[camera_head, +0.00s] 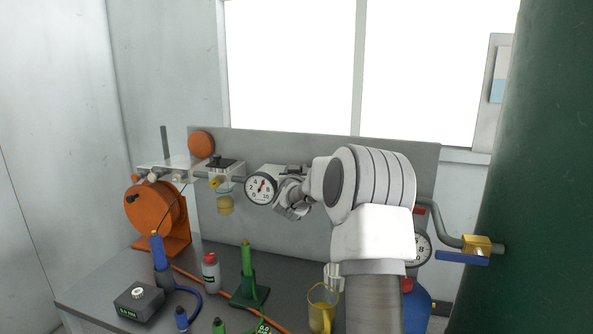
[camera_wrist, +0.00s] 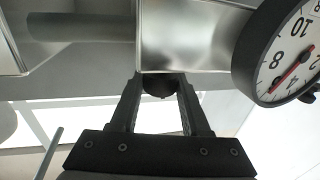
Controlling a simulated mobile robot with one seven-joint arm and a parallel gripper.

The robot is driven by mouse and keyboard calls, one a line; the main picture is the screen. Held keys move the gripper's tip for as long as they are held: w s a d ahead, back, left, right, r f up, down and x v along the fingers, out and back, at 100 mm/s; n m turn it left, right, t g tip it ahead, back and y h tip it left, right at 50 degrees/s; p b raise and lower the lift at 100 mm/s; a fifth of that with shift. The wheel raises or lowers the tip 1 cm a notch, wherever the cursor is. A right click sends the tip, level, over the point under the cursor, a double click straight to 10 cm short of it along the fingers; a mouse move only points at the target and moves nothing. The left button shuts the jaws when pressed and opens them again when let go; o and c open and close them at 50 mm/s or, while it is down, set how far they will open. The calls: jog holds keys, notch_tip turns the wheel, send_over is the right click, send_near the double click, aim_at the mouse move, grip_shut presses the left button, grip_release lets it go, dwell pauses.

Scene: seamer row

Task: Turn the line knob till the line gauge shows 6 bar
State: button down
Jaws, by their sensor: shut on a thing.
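The line gauge (camera_head: 261,188) is a round white dial with a black rim, left of my gripper on the grey back panel. Its red needle points upward and slightly right in the head view. In the wrist view, the dial (camera_wrist: 290,58) is cut off at the right edge; its needle points down-left, below the 8, near where 6 lies. The dark line knob (camera_wrist: 158,86) sits under a pale metal block, between the fingertips of my gripper (camera_wrist: 158,82), which is shut on it. In the head view my gripper (camera_head: 291,200) hides the knob.
A second gauge (camera_head: 422,248) is partly behind my arm, above a blue cylinder (camera_head: 417,308). An orange reel (camera_head: 157,215) stands left. The bench holds a red-capped bottle (camera_head: 210,272), a green stand (camera_head: 248,280) and a yellow jug (camera_head: 322,308).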

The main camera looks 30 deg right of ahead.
jog(key=shift+c, duration=1.9)
grip_release()
jog(key=b+v, duration=0.2)
jog(key=v, duration=1.5)
jog(key=shift+s, duration=0.2)
